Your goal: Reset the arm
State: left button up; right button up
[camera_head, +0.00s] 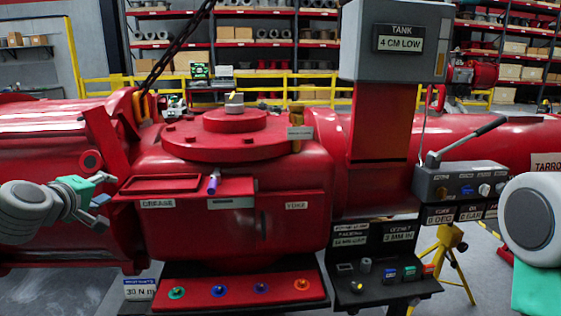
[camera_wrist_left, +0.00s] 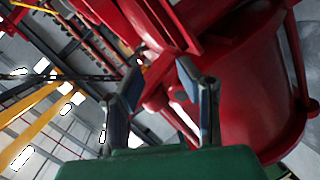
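My left gripper (camera_head: 103,208) is at the left, in front of the red valve actuator (camera_head: 285,212), with nothing between its fingers. In the left wrist view its two fingers (camera_wrist_left: 162,62) stand apart, with red actuator parts beyond them. My right arm shows at the right edge as a white and grey joint with a green part (camera_head: 536,290) below. The fingers there are out of frame. A grey box with a long lever (camera_head: 473,138) stands on the right side of the actuator.
A red tray (camera_head: 205,298) with several coloured rings is below the actuator. A black tray (camera_head: 375,297) with small parts is beside it. A blue-purple tool (camera_head: 213,182) stands on the red ledge. A chain (camera_head: 180,45) hangs at upper left. Yellow rails and shelves are behind.

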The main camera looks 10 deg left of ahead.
pick_arm(q)
jog(key=s+d+f+m+g+h, duration=0.1)
jog(key=s+d+f+m+g, duration=0.15)
jog(key=s+d+f, duration=0.45)
jog(key=s+d+f+m+g+b, duration=0.1)
jog(key=s+d+f+m+g, duration=0.15)
jog(key=f, duration=0.85)
jog(key=s+d+f+m+g+h, duration=0.15)
jog(key=s+d+f+m, duration=0.3)
jog(key=f, duration=0.45)
jog(key=s+d+f+m+g, duration=0.1)
jog(key=s+f, duration=0.3)
jog(key=s, duration=0.4)
jog(key=s+d+f+m+g, duration=0.2)
jog(key=s+f+g, duration=0.2)
jog(key=s, duration=0.4)
jog(key=s+d+f+m+g+y+b, duration=0.1)
jog(key=s+f, duration=0.3)
jog(key=s, duration=0.4)
jog(key=shift+d+f+m+g, duration=0.4)
jog(key=shift+d+m+g, duration=0.1)
jog(key=shift+m+g, duration=0.3)
